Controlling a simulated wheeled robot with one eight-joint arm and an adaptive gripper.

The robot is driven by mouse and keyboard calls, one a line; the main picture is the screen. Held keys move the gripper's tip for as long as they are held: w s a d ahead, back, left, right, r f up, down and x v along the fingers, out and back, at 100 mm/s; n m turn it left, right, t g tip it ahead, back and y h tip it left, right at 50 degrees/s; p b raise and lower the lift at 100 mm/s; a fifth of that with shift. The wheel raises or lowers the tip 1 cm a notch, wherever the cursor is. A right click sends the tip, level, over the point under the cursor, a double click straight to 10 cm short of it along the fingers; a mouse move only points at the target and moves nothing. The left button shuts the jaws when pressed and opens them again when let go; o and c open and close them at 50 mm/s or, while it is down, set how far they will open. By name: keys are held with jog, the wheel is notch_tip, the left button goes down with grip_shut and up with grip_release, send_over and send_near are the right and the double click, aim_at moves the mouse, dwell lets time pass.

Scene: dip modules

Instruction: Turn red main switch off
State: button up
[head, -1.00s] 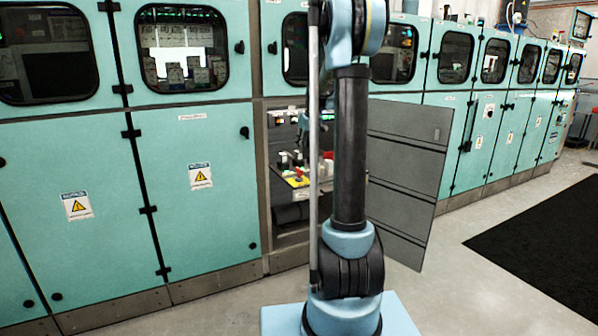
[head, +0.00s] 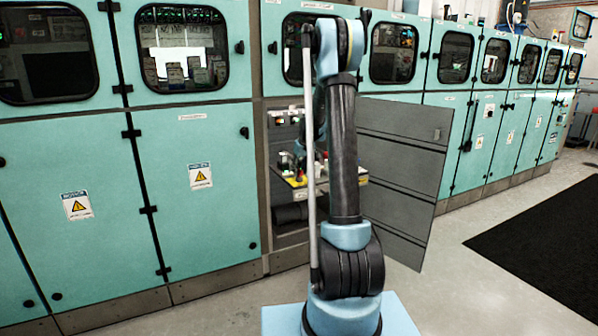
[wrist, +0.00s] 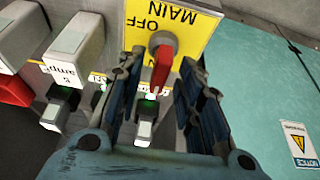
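The red main switch (wrist: 163,65) shows in the wrist view on a yellow plate (wrist: 190,25) marked "MAIN" and "OFF", which appears upside down. Its red handle points down in the picture from a round grey hub. My gripper (wrist: 160,75) is open, with one finger on each side of the handle. I cannot tell whether either finger touches it. In the head view the yellow plate (head: 296,182) shows inside the open cabinet, and my arm hides most of the switch area and my gripper.
Pale switch blocks (wrist: 70,45) and a red block (wrist: 12,90) stand left of the plate in the wrist view. The open grey cabinet door (head: 400,170) stands right of my arm. Closed teal cabinets (head: 190,190) line the wall.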

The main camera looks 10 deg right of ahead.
jog(key=shift+f, duration=0.1)
grip_shut()
jog(key=shift+m, duration=0.3)
jog(key=m+h, duration=0.2)
jog(key=m, duration=0.2)
jog(key=shift+a, duration=0.2)
jog(key=m, duration=0.2)
jog(key=m+h, duration=0.1)
jog(key=m, duration=0.1)
jog(key=shift+w+a+m+h, duration=0.1)
jog(key=shift+m+h, duration=0.2)
jog(key=shift+m, duration=0.1)
jog(key=m+g+h, duration=0.1)
jog(key=m, duration=0.3)
jog(key=shift+w+a+m, duration=0.1)
jog(key=shift+m, duration=0.2)
jog(key=shift+m+g+h, duration=0.5)
jog(key=shift+m+g, duration=0.4)
jog(key=shift+m, duration=1)
